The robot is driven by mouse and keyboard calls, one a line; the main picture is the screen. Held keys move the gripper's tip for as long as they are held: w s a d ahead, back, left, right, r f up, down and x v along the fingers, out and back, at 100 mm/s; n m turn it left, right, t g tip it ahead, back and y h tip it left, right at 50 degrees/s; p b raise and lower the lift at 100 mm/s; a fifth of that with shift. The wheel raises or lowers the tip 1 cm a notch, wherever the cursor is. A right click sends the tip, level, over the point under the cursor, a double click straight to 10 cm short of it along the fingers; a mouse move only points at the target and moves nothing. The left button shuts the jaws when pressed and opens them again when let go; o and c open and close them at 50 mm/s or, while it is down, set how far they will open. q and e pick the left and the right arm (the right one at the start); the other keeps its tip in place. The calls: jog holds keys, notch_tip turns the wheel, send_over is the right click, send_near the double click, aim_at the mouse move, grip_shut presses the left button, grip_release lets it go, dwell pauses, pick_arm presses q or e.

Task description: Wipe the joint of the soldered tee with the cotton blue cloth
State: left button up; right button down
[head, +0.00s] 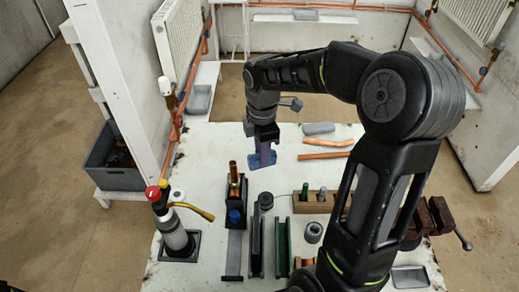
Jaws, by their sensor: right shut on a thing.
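The blue cloth (259,161) hangs bunched below my right gripper (264,146), which is shut on it above the white bench. The cloth's lower edge is close to the bench top; I cannot tell if it touches. An upright copper piece (233,172), probably the soldered tee, stands in a dark holder left of and nearer than the cloth, apart from it. Its joint is too small to make out. My left gripper is out of view.
A gas torch (174,228) stands at the bench's left. Copper pipes (325,148) and a grey pad (318,128) lie at the back. A wooden block (312,206) with upright tools, dark and green channels (283,247), and a vise (430,217) crowd the front and right.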

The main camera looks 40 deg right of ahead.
aim_at(253, 168)
jog(key=shift+w+a+f, duration=0.1)
jog(key=shift+w+f, duration=0.15)
jog(key=shift+f, duration=0.1)
jog(key=shift+a+f+b, duration=0.2)
jog(key=shift+f+b, duration=0.65)
jog(key=shift+f, duration=0.15)
jog(key=shift+w+a+f+b, duration=0.1)
jog(key=shift+a+f+b, duration=0.1)
jog(key=shift+f+b, duration=0.4)
jog(key=shift+a+f+b, duration=0.15)
jog(key=shift+f+b, duration=0.25)
jog(key=shift+f, duration=0.25)
jog(key=shift+w+a, duration=0.2)
jog(key=shift+a, duration=0.45)
jog(key=shift+w+d, duration=0.1)
jog(key=shift+w, duration=0.25)
jog(key=shift+s, duration=0.2)
jog(key=shift+s+a, duration=0.2)
jog(key=shift+s, duration=0.3)
